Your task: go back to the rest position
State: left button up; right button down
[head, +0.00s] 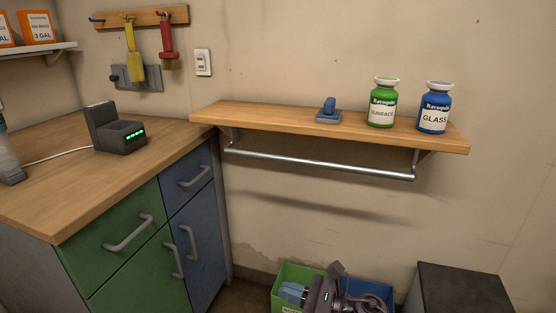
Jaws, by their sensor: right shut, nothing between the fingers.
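My right gripper (292,292) shows at the bottom middle of the head view, in front of the two crates. Its fingers look blue and point left, and its dark body with a small green light is beside them. It is shut and empty. The bottom edge of the view cuts off the rest of that arm. My left gripper is not in view.
A green crate (296,270) and a blue crate (378,287) stand low behind my right gripper, near a dark box (460,290). Above, a wooden shelf (270,115) with a metal rail (320,167) carries two bottles. A counter (60,200) with drawers stands left.

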jog(key=s+d+f+m+t+h, duration=0.35)
jog(key=s+d+m+h, duration=0.25)
jog(key=s+d+m, duration=0.9)
jog(key=s+d+f+m+t+h, duration=0.3)
jog(key=s+d+f+m+h, duration=0.25)
jog(key=s+d+m, duration=0.95)
jog(key=s+a+r+m+g+h, duration=0.1)
jog(key=s+a+m+g+h, duration=0.1)
jog(key=s+m, duration=0.3)
jog(key=s+a+r+m+g+h, duration=0.1)
jog(key=s+r+m+g, duration=0.1)
jog(key=s+m, duration=0.35)
pick_arm(q)
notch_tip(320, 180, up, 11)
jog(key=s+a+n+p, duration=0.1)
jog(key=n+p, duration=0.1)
jog(key=p, duration=1.5)
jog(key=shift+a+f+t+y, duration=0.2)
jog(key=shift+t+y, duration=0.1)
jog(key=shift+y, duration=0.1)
pick_arm(e)
notch_tip(320, 180, up, 10)
jog(key=w+a+m+t+h, duration=0.1)
jog(key=a+m+t+h, duration=0.1)
jog(key=m, duration=0.7)
jog(key=shift+w+r+h, duration=0.15)
jog(key=shift+h, duration=0.2)
